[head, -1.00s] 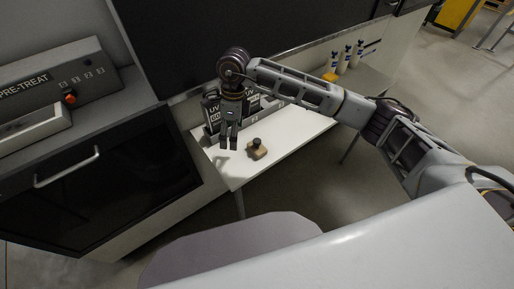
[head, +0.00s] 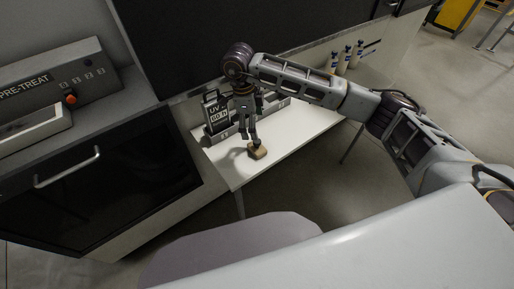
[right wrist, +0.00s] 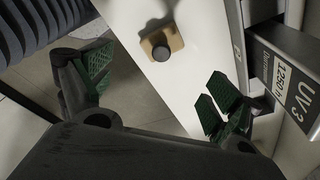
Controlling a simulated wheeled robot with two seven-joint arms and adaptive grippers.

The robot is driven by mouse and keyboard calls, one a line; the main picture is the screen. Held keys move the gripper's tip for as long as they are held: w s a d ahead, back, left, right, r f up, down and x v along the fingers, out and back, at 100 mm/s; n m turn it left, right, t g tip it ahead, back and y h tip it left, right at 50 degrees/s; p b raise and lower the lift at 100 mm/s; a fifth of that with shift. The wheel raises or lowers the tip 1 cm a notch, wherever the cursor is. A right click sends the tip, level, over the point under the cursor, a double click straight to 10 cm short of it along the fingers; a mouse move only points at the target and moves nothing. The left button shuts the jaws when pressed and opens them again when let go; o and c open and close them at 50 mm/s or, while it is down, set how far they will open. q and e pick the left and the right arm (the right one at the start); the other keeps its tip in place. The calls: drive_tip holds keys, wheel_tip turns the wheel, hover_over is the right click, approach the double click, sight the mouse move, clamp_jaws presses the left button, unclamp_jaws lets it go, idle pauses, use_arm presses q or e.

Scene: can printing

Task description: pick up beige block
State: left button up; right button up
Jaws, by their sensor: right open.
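The beige block (head: 259,153) has a dark round knob on top and sits on the white shelf table (head: 226,174), near its front edge. In the right wrist view the block (right wrist: 176,42) shows beyond the fingers, between their two directions, with the black knob (right wrist: 161,54) facing the camera. My right gripper (head: 249,140) points down just above the block, slightly to its left in the head view. Its green-padded fingers (right wrist: 155,88) are apart with nothing between them. Whether a fingertip touches the knob cannot be told. My left gripper is not in view.
A UV box (head: 216,112) stands in a grey rack behind the block; a UV label (right wrist: 290,85) is close by the right finger. Several bottles (head: 346,58) stand at the back right. The pre-treat machine (head: 60,85) is at left. The table right of the block is clear.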

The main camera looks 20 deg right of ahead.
sight(257, 146)
drive_tip(key=shift+s+d+f+p, duration=0.1)
drive_tip(key=shift+d+f+p, duration=0.05)
drive_tip(key=shift+f, duration=1)
drive_tip(key=shift+s+d+f+p, duration=0.1)
drive_tip(key=shift+d+f+p, duration=0.1)
drive_tip(key=shift+f, duration=0.95)
drive_tip(key=shift+d+f+p, duration=0.1)
drive_tip(key=shift+f+p, duration=0.05)
drive_tip(key=shift+f, duration=1)
drive_tip(key=shift+f+p, duration=0.4)
drive_tip(key=shift+f, duration=0.4)
drive_tip(key=shift+s+d+f+p, duration=0.1)
drive_tip(key=shift+f+p, duration=0.15)
drive_tip(key=shift+f, duration=0.65)
drive_tip(key=shift+s+d+f+p, duration=0.1)
drive_tip(key=shift+f+p, duration=0.1)
drive_tip(key=shift+f, duration=0.7)
drive_tip(key=shift+c, duration=0.5)
drive_tip(key=c, duration=0.7)
